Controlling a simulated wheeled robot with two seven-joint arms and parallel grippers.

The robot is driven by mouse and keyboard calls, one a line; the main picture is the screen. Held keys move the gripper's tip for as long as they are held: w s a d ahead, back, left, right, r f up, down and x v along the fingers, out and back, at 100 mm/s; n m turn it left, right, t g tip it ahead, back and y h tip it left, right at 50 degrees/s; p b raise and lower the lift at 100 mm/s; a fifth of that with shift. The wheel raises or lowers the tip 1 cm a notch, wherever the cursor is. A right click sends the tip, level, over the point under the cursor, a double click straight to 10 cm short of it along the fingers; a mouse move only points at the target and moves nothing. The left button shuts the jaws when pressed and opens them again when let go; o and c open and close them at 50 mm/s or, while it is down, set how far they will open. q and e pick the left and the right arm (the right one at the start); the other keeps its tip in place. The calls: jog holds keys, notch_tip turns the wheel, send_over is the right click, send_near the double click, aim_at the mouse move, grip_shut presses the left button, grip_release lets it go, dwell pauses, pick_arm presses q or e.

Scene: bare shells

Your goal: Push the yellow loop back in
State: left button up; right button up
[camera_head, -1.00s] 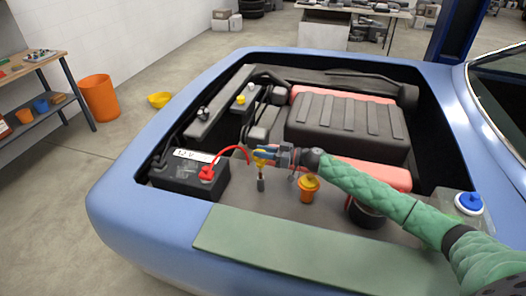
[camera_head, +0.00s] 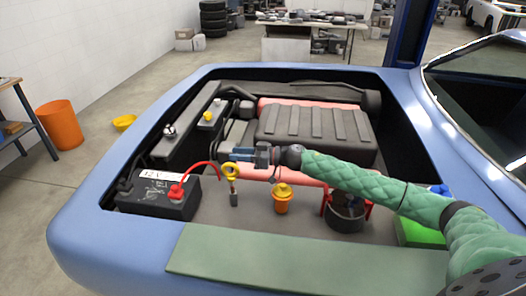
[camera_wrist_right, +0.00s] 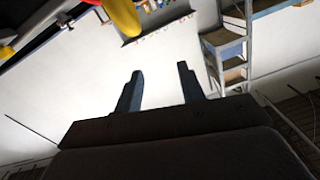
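The yellow loop (camera_head: 231,170) tops a short dipstick (camera_head: 234,196) standing upright in the engine bay, right of the battery. In the right wrist view a yellow curved piece (camera_wrist_right: 122,14), likely this loop, shows at the top edge, outside the space between the fingers. My right gripper (camera_head: 236,155) points left, level with or just above the loop; the head view does not settle whether they touch. In the wrist view its two fingers (camera_wrist_right: 159,86) stand apart with nothing between them. My left gripper is not in view.
The black battery (camera_head: 150,194) with a red terminal and cable lies to the left. An orange cap (camera_head: 282,198) stands right of the dipstick. The dark engine cover (camera_head: 315,130) is behind. The blue car rim (camera_head: 85,200) and green fender mat (camera_head: 290,262) edge the bay.

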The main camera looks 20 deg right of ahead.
pick_arm(q)
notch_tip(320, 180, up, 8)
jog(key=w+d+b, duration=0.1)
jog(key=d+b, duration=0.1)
jog(key=b, duration=0.1)
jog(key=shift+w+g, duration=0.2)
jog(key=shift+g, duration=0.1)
pick_arm(e)
jog(key=s+d+r, duration=0.5)
jog(key=s+d, duration=0.1)
jog(key=shift+s+r, duration=0.15)
jog(key=shift+s, duration=0.1)
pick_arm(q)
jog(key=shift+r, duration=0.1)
